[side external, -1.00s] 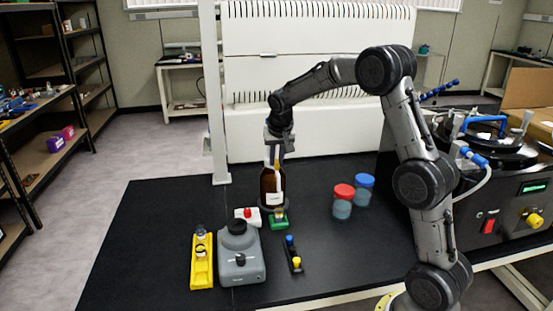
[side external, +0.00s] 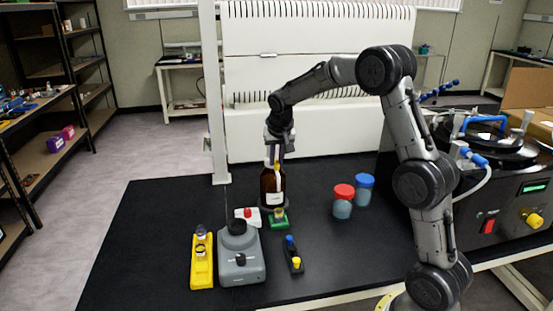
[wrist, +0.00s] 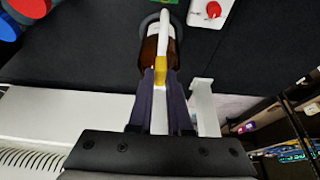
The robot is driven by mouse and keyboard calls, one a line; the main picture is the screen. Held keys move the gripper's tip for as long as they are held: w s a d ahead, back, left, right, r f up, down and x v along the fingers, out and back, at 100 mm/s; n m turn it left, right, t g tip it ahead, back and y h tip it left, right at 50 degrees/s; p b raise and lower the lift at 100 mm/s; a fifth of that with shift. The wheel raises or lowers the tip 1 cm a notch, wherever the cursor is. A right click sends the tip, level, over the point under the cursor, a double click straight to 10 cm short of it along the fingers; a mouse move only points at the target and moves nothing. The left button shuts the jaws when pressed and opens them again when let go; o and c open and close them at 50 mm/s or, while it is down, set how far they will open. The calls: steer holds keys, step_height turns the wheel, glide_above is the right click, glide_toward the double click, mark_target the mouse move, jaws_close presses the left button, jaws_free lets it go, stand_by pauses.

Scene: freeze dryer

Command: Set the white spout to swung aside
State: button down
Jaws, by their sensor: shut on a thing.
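A brown bottle (side external: 270,185) with a white label stands upright on the black bench and also shows in the wrist view (wrist: 151,53). The white spout (wrist: 166,30) with a yellow part (wrist: 160,72) runs along the bottle in the wrist view; in the side view it is a thin pale strip (side external: 278,177) at the bottle's neck. My gripper (side external: 275,155) comes down from above at the bottle's top. In the wrist view its two dark fingers (wrist: 160,85) are shut around the white piece behind the yellow part. The fingers hide part of the bottle's top.
A grey device (side external: 240,262), a yellow rack (side external: 201,270), a red-knobbed white block (side external: 247,215) and a green block (side external: 279,221) are close by. Red-lidded (side external: 343,205) and blue-lidded (side external: 364,190) jars stand to the right. A white post (side external: 215,110) rises behind the bottle.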

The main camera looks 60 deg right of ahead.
steer(key=shift+a, duration=0.1)
steer(key=w+m, duration=0.1)
steer(key=m, duration=0.1)
steer(key=w+a+m+g+h, duration=0.1)
steer(key=m, duration=0.1)
steer(key=shift+w+a, duration=0.1)
steer(key=shift+a, duration=0.05)
steer(key=shift+w+m+g, duration=0.7)
steer(key=shift+w+m, duration=0.25)
steer(key=shift+m, duration=0.8)
steer(key=shift+w+m+g, duration=0.7)
steer(key=shift+w+m, duration=0.25)
steer(key=shift+m, duration=0.75)
steer(key=shift+w+m+g, duration=0.7)
steer(key=shift+w+m, duration=0.25)
steer(key=shift+m, duration=0.8)
steer(key=shift+r, duration=0.1)
steer(key=c, duration=0.8)
jaws_free()
steer(key=shift+c, duration=0.2)
